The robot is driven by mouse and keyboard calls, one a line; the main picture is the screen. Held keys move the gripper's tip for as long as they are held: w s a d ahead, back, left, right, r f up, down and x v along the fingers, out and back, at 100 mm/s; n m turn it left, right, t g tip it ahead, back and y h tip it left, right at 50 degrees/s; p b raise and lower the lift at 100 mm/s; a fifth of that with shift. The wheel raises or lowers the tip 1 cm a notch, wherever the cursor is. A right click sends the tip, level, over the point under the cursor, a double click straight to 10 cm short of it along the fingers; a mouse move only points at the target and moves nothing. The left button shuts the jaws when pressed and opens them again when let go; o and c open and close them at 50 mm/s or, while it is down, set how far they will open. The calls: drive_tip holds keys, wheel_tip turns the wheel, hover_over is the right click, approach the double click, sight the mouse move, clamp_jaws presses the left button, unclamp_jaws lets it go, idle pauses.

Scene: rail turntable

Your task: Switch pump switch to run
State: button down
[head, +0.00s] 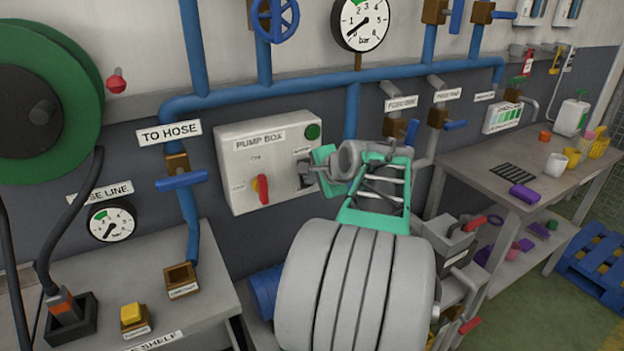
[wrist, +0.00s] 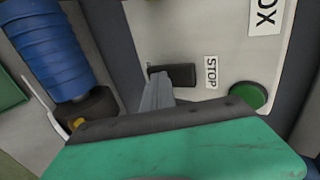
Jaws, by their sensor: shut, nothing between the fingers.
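The grey pump box (head: 232,165) is fixed to the wall in the head view. Its black pump switch (wrist: 176,74) shows in the wrist view beside a STOP label (wrist: 210,72). My gripper (wrist: 155,88) is shut and empty, its fingertips at the near end of the switch; I cannot tell if they touch it. In the head view my gripper (head: 308,174) is at the box's right side and partly hides the switch. Which way the switch is set is unclear, and no RUN label can be read.
A green round button or lamp (head: 313,131) is on the box's upper right corner. Blue pipes (head: 290,80) run above. A bench (head: 500,175) stands right and a shelf (head: 200,315) lower left.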

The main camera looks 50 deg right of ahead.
drive_tip(key=shift+w+r+t+p, duration=0.2)
drive_tip(key=shift+r+t+p, duration=0.2)
drive_tip(key=shift+r+p, duration=0.35)
drive_tip(key=shift+r, duration=0.1)
drive_tip(key=f+v, duration=0.1)
drive_tip(key=v, duration=1.2)
drive_tip(key=shift+s+a+r+p, duration=0.2)
drive_tip(key=shift+s+p, duration=0.15)
drive_tip(key=shift+s, duration=0.2)
